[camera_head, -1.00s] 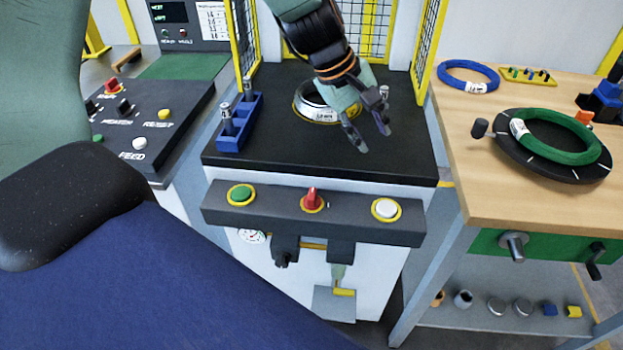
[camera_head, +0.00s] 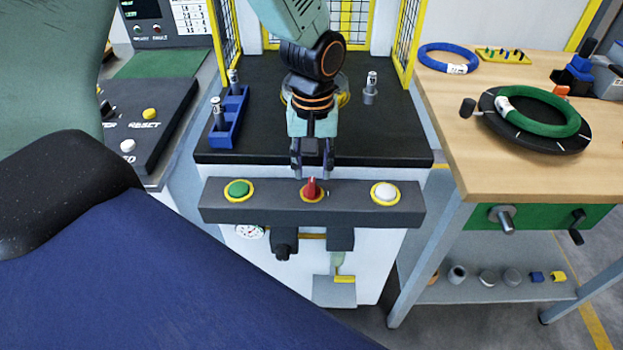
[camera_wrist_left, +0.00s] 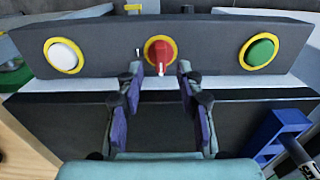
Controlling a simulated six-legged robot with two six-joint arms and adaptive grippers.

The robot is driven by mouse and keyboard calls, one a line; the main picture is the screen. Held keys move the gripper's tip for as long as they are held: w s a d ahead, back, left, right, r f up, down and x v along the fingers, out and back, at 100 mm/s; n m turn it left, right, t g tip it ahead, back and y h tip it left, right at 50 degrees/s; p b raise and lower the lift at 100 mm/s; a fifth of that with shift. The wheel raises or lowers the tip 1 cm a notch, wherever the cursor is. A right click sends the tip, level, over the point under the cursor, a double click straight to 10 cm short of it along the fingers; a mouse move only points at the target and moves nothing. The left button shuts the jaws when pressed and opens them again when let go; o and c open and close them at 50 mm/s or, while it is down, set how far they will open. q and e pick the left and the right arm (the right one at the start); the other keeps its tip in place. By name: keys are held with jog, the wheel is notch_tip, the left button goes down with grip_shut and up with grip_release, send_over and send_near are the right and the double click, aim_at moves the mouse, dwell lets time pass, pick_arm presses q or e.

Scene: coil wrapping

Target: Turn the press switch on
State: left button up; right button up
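The press switch, a red knob (camera_head: 312,189) on a yellow ring, sits in the middle of the dark control bar (camera_head: 262,212) on the press front. Its handle points upright in the head view. It also shows in the left wrist view (camera_wrist_left: 160,51), with its handle pointing down the picture. My left gripper (camera_head: 312,172) is open and empty, pointing down just behind and above the knob. In the left wrist view its fingertips (camera_wrist_left: 160,78) are spread to the left and right of the knob, with gaps visible. My right gripper is not in view.
A green button (camera_head: 238,189) and a white button (camera_head: 385,192) flank the knob. A blue holder (camera_head: 229,118) stands on the black press table (camera_head: 385,145). The wooden bench (camera_head: 470,165) on the right holds a green coil (camera_head: 540,118) and a blue coil (camera_head: 433,66).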

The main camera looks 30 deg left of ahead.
aim_at(312, 183)
pick_arm(q)
notch_tip(312, 183, down, 3)
jog(key=shift+r, duration=0.2)
jog(key=shift+a+f+b, duration=0.1)
jog(key=shift+f+b, duration=0.25)
jog(key=shift+f, duration=0.25)
jog(key=shift+r, duration=0.1)
jog(key=shift+c, duration=0.5)
grip_shut()
